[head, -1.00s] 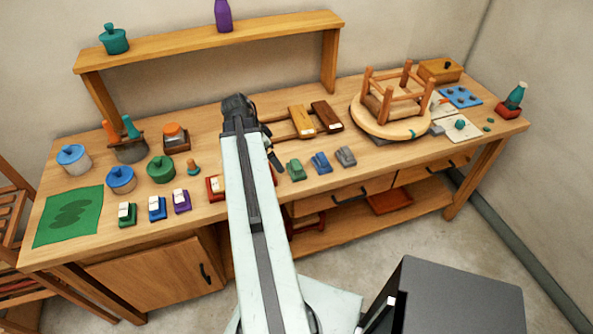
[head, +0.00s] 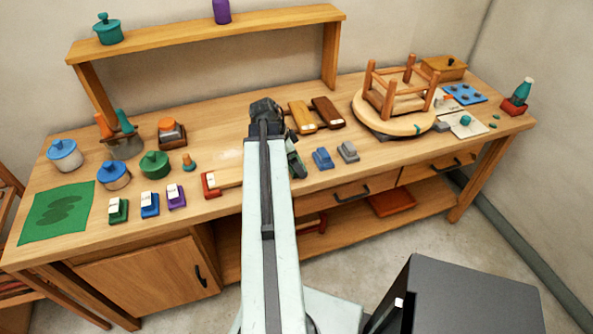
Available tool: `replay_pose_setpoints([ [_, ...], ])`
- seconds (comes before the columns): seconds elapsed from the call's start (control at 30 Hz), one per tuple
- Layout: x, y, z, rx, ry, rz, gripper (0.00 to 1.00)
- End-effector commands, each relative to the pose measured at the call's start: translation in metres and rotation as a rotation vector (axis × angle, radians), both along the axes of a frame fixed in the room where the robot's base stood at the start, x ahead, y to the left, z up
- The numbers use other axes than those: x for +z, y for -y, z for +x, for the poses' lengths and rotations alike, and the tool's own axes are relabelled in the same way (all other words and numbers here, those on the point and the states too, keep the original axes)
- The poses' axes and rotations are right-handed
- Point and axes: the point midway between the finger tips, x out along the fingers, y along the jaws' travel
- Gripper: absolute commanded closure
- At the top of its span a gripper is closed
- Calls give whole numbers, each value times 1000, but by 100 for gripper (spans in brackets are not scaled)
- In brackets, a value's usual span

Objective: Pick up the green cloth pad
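Wooden-handled brushes or blocks (head: 302,117) lie behind the gripper. An upturned stool (head: 425,126) stands to the right. A green mat (head: 40,222) lies at the far left.

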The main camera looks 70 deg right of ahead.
Motion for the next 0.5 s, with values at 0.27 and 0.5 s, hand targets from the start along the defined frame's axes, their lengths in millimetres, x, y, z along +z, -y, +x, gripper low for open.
replay_pose_setpoints([
  [0.27,-8,2,-3,1,0,0,0],
  [0.5,-8,2,-3,1,0,0,66],
])
